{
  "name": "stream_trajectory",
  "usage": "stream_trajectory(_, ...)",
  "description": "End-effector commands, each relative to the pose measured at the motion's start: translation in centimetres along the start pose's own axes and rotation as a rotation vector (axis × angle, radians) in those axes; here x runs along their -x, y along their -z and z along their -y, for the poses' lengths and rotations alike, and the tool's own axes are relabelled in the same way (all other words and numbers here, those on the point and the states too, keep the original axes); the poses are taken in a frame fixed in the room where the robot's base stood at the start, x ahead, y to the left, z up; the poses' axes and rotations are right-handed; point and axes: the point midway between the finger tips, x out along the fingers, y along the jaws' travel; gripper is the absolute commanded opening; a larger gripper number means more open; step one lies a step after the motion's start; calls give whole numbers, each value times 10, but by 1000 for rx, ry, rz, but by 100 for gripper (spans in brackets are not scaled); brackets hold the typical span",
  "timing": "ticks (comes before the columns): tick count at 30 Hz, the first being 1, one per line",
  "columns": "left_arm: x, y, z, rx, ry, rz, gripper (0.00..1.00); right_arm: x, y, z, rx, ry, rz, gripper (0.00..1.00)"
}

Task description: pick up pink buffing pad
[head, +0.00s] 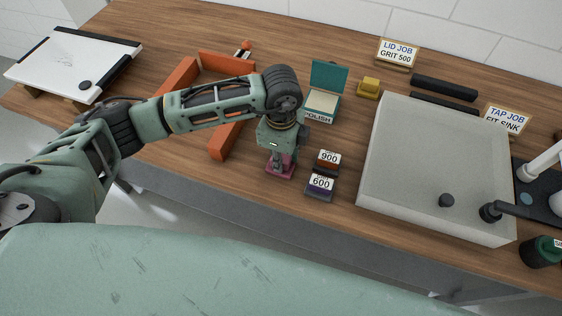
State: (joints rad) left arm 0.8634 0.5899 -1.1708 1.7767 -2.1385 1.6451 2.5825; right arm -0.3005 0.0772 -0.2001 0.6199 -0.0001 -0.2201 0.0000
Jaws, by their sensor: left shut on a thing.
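The pink buffing pad (278,173) is near the front edge of the wooden counter, left of the two labelled blocks. My left gripper (280,163) points down on it from above and is shut on it. The gripper hides part of the pad's top. I cannot tell whether the pad touches the counter. My right gripper is not in view.
Blocks labelled 900 (327,162) and 600 (320,186) sit close to the right. Behind stands a teal POLISH box (327,78) and a yellow block (369,87). An orange frame (218,140) lies left; a large pale lid (437,160) lies right.

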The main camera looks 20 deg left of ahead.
Motion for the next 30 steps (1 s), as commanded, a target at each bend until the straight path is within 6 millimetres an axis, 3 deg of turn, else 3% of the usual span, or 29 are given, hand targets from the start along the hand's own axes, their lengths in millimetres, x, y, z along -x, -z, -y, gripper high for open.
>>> stream_trajectory(11, 9, 0, 1, 0, 2, -2, 0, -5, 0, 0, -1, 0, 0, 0)
stream_trajectory(17, 40, 0, 2, -2, 7, -2, 0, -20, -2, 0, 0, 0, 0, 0)
stream_trajectory(24, 72, 59, -5, -7, 5, -4, 0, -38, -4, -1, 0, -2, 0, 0)
stream_trajectory(30, 95, 96, -9, -4, 3, -2, 0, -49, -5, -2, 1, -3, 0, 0)
